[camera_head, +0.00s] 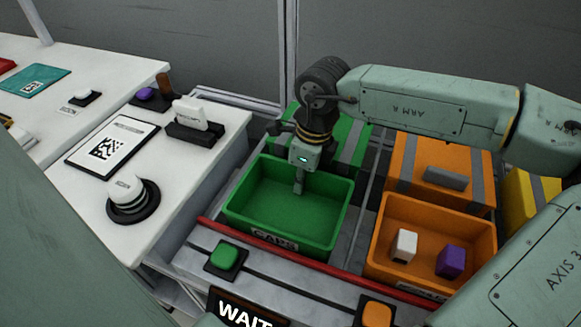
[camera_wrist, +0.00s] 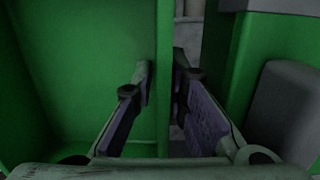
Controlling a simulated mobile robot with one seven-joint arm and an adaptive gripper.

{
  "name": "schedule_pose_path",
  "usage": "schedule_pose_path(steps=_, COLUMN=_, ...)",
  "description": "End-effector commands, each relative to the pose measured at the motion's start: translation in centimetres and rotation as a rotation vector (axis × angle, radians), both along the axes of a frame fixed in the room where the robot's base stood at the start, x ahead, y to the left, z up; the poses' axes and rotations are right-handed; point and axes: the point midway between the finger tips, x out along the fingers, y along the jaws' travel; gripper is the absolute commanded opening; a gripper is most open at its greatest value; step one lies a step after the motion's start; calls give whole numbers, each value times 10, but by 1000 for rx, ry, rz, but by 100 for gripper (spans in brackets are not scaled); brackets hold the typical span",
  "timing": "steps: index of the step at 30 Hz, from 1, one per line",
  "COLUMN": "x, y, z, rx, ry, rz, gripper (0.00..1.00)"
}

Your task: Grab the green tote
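The green tote (camera_head: 285,215) is an open, empty box with a "CAPS" label on its front, standing behind a red rail. My gripper (camera_head: 298,185) points down over its back wall, and one finger shows inside the tote. In the wrist view, my gripper (camera_wrist: 165,85) has its two purple-padded fingers on either side of the green tote's wall (camera_wrist: 165,40). The left finger is on the inner side, the right one on the outer side. Gaps show beside the wall, so the fingers look open; contact at the tips is unclear.
A green lidded box (camera_head: 345,135) with grey straps stands close behind the tote. An orange tote (camera_head: 385,245) to the right holds a white and a purple block. A white counter (camera_head: 205,185) is on the left. A green button (camera_head: 226,256) sits in front.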

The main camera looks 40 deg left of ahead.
Motion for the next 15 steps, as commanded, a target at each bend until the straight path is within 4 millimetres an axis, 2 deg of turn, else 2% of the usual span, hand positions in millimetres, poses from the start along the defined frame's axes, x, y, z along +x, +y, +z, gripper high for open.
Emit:
schedule_pose_path(steps=2, x=0, y=0, z=0, rx=0, ry=0, rz=0, gripper=13)
schedule_pose_path(steps=8, x=0, y=0, z=0, rx=0, ry=0, rz=0, gripper=0)
schedule_pose_path(steps=15, x=0, y=0, z=1, rx=0, ry=0, rz=0, gripper=0)
